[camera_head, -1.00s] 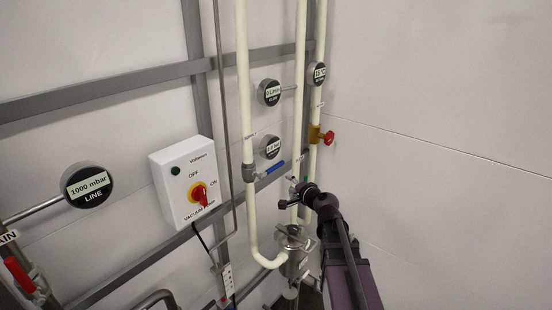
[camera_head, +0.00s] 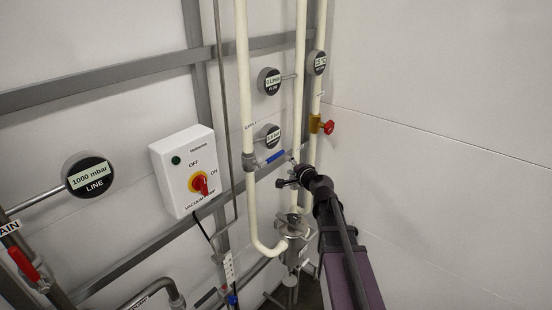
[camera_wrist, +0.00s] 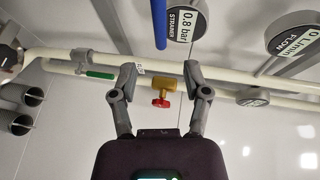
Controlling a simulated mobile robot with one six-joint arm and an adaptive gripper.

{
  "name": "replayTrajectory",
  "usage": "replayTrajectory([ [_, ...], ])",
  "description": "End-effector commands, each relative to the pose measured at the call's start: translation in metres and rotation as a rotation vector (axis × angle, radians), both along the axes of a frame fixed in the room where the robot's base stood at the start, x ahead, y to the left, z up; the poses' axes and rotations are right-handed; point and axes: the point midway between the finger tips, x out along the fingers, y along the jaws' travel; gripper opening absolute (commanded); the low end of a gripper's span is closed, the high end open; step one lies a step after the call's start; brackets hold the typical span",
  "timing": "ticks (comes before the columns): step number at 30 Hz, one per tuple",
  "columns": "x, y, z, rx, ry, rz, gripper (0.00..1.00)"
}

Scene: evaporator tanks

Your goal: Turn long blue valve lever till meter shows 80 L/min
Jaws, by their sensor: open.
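The blue valve lever (camera_head: 275,157) sits on the pale pipe in the head view, pointing right from its grey valve body (camera_head: 250,160). In the wrist view the blue lever (camera_wrist: 160,24) hangs in from the top, just beyond and between the open fingers. The round flow meter (camera_head: 269,81) reads 0 L/min; it also shows in the wrist view (camera_wrist: 293,40). My gripper (camera_wrist: 158,75) is open and empty. In the head view my gripper (camera_head: 285,176) is just below and right of the lever, apart from it as far as I can tell.
A strainer gauge (camera_head: 267,137) reading 0.8 bar is behind the lever. A brass valve with a red knob (camera_head: 328,127) is to the right. A vacuum pump switch box (camera_head: 186,170) is at left. A green lever (camera_wrist: 100,75) shows in the wrist view. The right wall is bare.

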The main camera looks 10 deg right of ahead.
Motion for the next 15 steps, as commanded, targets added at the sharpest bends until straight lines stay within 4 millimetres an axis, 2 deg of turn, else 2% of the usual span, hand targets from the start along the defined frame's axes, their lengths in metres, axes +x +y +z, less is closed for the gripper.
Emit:
replayTrajectory([
  [1,0.010,0.002,-0.003,0.000,0.000,0.001,0.61],
  [15,0.077,0.023,-0.016,0.000,0.000,0.002,0.61],
])
